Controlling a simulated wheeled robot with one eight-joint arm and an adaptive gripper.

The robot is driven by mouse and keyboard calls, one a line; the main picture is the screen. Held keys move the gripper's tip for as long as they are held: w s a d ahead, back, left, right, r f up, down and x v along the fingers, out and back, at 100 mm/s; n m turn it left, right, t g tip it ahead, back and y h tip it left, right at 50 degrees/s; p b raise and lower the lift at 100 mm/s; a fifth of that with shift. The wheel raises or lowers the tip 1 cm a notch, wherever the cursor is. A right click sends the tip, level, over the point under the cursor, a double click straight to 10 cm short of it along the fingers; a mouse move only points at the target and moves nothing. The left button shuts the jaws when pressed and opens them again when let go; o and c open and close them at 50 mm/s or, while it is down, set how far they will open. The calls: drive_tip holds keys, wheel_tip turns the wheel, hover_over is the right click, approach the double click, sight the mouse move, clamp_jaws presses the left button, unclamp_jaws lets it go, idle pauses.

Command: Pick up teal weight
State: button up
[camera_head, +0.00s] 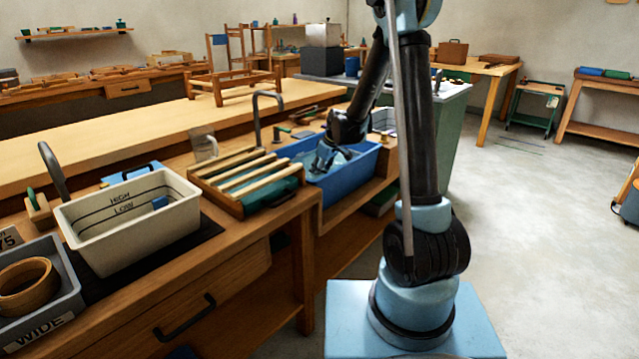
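My gripper (322,163) points down into a blue tub (349,184) on the wooden bench. Its light-blue fingers are small and partly merge with the tub's blue inside, so I cannot tell whether they are open or hold anything. I cannot make out a teal weight for certain; the tub's near wall and my gripper hide part of the tub's inside.
Left of the tub is a slatted wooden rack (238,176) over a dark green tray. Further left are a white tub (130,226) marked HIGH and LOW with a small blue block (160,202) inside, and a grey WIDE bin (60,310).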

clamp_jaws()
